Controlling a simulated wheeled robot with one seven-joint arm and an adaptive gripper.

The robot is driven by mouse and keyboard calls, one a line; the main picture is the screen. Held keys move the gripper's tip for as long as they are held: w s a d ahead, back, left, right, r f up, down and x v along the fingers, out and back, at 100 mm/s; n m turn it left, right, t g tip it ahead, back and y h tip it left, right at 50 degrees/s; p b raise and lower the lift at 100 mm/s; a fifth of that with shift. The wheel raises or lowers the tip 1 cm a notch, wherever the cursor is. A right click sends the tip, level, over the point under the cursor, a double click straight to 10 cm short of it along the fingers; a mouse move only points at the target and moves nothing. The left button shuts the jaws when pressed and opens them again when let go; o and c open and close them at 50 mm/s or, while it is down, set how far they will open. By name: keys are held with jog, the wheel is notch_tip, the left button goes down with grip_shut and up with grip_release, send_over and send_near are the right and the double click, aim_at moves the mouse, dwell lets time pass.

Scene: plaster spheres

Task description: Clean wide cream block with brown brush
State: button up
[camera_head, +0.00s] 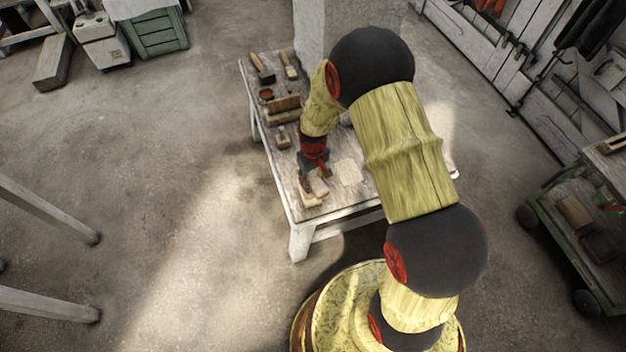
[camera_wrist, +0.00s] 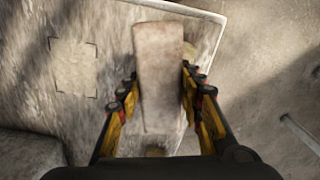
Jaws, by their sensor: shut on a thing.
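My gripper (camera_head: 316,180) is low over the front left corner of the white worktable. It is shut on a long pinkish-brown block-shaped piece, which I take for the brown brush (camera_head: 319,187). In the wrist view the brush (camera_wrist: 158,55) lies between the two fingers of my gripper (camera_wrist: 159,82); its bristles are hidden. A cream block (camera_head: 309,201) lies on the table just below and beside the brush in the head view. I cannot tell whether brush and block touch. In the wrist view the held piece hides most of what is under it.
The worktable (camera_head: 262,133) holds brushes (camera_head: 262,70), a small round reddish pot (camera_head: 266,95) and brown wooden blocks (camera_head: 283,106) toward its far left. A pale square patch (camera_head: 347,172) lies right of my gripper. A green cart (camera_head: 580,210) stands at right.

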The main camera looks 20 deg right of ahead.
jog(key=shift+f, duration=0.4)
jog(key=shift+w+a, duration=0.15)
jog(key=shift+w, duration=0.4)
jog(key=shift+w+a, duration=0.15)
jog(key=shift+w, duration=0.4)
jog(key=shift+s, duration=0.1)
